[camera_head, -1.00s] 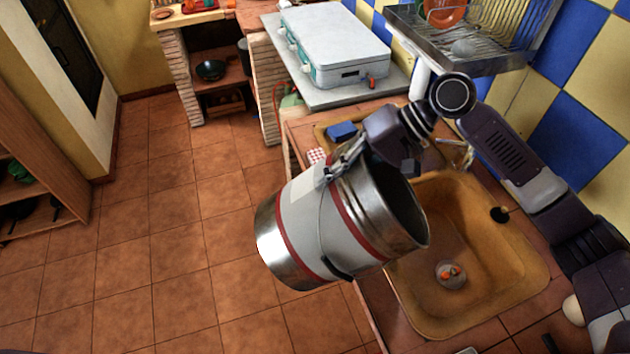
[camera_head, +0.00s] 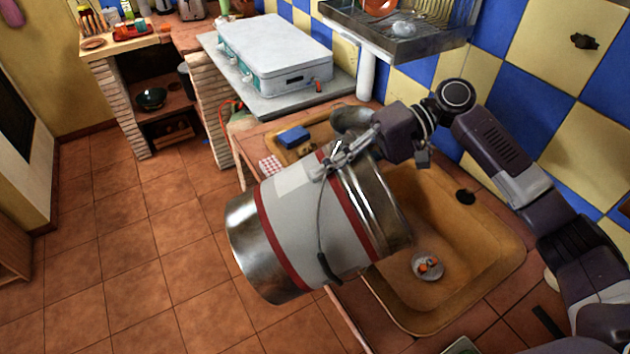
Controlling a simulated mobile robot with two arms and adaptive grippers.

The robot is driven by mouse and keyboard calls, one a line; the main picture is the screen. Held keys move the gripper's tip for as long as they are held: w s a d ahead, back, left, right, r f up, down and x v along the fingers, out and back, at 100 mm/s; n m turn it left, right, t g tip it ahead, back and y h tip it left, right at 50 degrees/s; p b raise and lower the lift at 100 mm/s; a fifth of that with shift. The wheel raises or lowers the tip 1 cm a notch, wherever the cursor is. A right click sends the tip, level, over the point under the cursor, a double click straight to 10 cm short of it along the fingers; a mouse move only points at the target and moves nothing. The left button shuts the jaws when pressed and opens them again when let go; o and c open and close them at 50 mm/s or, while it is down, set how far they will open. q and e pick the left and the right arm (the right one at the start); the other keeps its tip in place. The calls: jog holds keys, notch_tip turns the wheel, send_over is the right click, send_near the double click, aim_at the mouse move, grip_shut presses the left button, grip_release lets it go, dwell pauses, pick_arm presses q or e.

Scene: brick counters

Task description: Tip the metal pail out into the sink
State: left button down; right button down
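The metal pail (camera_head: 310,230) is silver with a white middle and red bands. It hangs in the air, tipped past level, its mouth facing right and downward over the left edge of the sink (camera_head: 495,262) and its base out over the floor. The inside of the pail is hidden. My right gripper (camera_head: 335,162) is closed at the pail's upper side, near the rim and handle; the exact contact is hard to see. The tan sink has a drain (camera_head: 428,268) with small orange bits in it. My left gripper is out of view.
A blue sponge (camera_head: 293,136) and a red-checked item (camera_head: 270,166) lie on the counter behind the pail. A white-topped case (camera_head: 275,50) stands farther back. Open tiled floor (camera_head: 130,260) lies left.

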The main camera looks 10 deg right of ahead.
jog(key=w+d+f+y+b, duration=0.1)
jog(key=d+f+y+b, duration=0.3)
jog(key=d+b, duration=0.7)
jog(key=shift+w+f+g, duration=0.3)
jog(key=shift+w+f, duration=0.05)
jog(key=shift+f, duration=0.6)
jog(key=shift+y+b, duration=0.3)
jog(key=shift+y, duration=0.3)
dwell(1.3)
